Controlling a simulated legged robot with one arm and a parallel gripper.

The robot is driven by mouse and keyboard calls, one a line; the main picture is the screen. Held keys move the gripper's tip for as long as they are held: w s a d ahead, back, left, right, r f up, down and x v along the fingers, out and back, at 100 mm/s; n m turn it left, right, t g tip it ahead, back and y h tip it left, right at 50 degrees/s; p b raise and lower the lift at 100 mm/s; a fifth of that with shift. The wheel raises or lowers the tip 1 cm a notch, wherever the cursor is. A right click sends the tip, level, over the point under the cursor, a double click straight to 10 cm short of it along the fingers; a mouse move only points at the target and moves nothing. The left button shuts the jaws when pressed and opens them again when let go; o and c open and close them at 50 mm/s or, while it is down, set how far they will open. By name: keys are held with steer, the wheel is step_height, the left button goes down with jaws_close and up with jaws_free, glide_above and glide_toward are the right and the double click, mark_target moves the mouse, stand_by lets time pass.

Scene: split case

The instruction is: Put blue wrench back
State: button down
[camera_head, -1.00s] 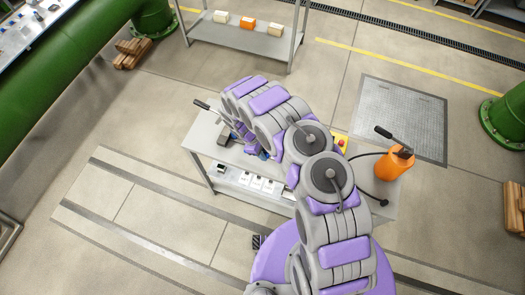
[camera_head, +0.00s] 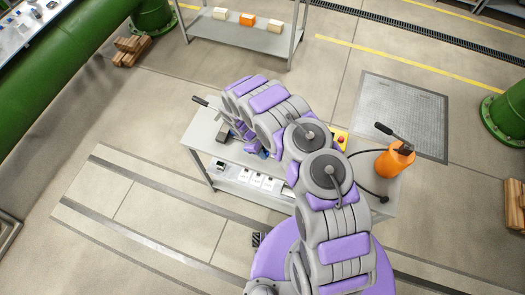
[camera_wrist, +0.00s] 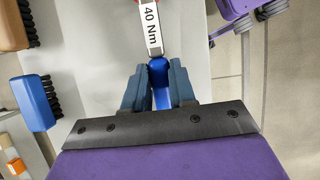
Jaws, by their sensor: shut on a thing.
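The blue wrench (camera_wrist: 158,72) shows in the wrist view. It has a blue handle and a pale shaft marked "40 Nm" that runs up to the top edge. My gripper (camera_wrist: 158,66) is shut on the blue handle, with one finger on each side. The wrench's far end lies outside the wrist view. A pale grey surface shows beneath it; I cannot tell whether the wrench touches it. In the head view my arm covers the gripper and most of the workbench middle.
A blue brush (camera_wrist: 33,102) and a brown brush (camera_wrist: 14,25) lie left of the wrench. In the head view the grey workbench (camera_head: 200,130) carries an orange pump (camera_head: 393,162) with a hose at its right. A shelf unit (camera_head: 245,38) with small boxes stands behind. Floor between is clear.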

steer(key=shift+f+b, duration=0.45)
steer(key=shift+f, duration=0.35)
steer(key=shift+c, duration=1.8)
jaws_free()
steer(key=shift+a+r, duration=0.1)
steer(key=shift+r, duration=0.1)
steer(key=shift+v, duration=2.75)
steer(key=shift+w+a, duration=0.1)
